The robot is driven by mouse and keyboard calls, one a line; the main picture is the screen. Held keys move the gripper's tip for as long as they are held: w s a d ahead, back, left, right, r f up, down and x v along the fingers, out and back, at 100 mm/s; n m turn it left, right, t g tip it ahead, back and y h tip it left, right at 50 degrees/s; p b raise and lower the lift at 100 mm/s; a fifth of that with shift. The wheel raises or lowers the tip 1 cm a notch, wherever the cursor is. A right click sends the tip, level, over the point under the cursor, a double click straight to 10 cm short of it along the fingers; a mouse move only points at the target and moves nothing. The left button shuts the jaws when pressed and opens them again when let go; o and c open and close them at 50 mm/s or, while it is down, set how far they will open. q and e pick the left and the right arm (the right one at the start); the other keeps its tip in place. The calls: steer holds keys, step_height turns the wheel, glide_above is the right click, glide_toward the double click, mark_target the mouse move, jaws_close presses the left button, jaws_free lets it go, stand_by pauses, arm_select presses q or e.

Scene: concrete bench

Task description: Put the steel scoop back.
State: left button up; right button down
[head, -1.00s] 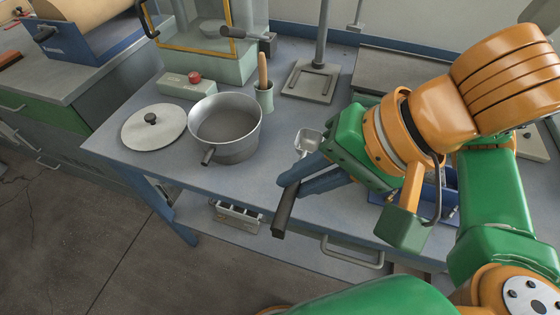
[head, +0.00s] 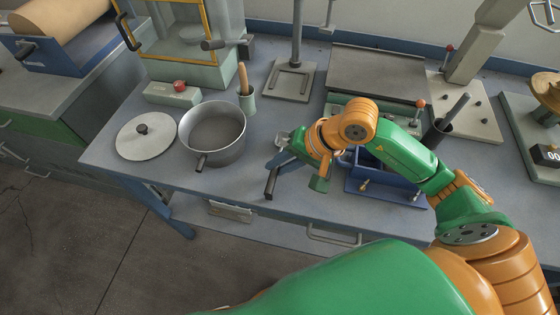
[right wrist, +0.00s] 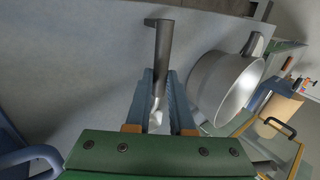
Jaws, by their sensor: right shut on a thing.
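The steel scoop is in my right gripper (head: 281,160), whose blue fingers are shut on it. Its dark handle (head: 270,183) sticks out toward the bench's front edge in the head view. In the right wrist view the handle (right wrist: 164,45) points away past the fingertips, and a bright metal part (right wrist: 156,112) shows between the fingers (right wrist: 161,90). My left gripper is not in view.
A round lid (head: 145,140) lies left of the pot. A green cup (head: 247,103) with a wooden-handled tool stands behind it. Bare bench (head: 225,180) lies in front of the pot.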

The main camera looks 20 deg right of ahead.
steer(key=shift+f, duration=0.2)
steer(key=c, duration=0.8)
jaws_free()
steer(key=shift+r, duration=0.1)
steer(key=shift+r, duration=0.25)
steer(key=b+v, duration=0.1)
steer(key=v, duration=1)
steer(key=shift+s+d+r, duration=0.1)
steer(key=shift+d+r, duration=0.1)
steer(key=shift+r, duration=0.1)
